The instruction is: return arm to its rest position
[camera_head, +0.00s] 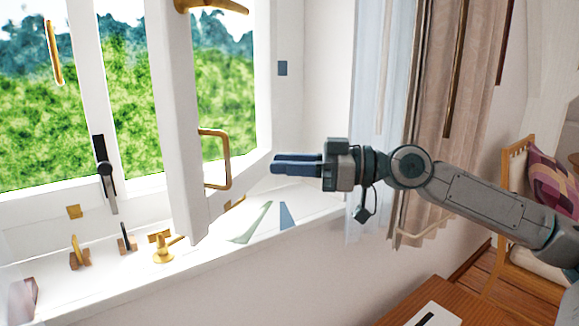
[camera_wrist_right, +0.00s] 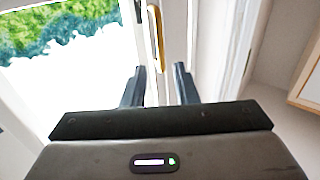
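My right arm (camera_head: 480,195) reaches in from the right in the head view, stretched out towards the window. Its gripper (camera_head: 274,163) points left, with its dark blue fingers to the right of a brass handle (camera_head: 228,160) on the window sash. A visible gap lies between the fingertips and the handle. In the right wrist view the two dark fingers (camera_wrist_right: 159,78) stand apart with nothing held. The brass handle (camera_wrist_right: 156,38) shows beyond the fingers there. My left gripper is not in view.
The white window sash (camera_head: 183,130) stands swung inward. The sill (camera_head: 120,280) carries small brass fittings (camera_head: 166,247). Curtains (camera_head: 385,100) hang behind my right arm. A wooden table (camera_head: 460,305) is at the lower right, near a chair with a purple cushion (camera_head: 555,180).

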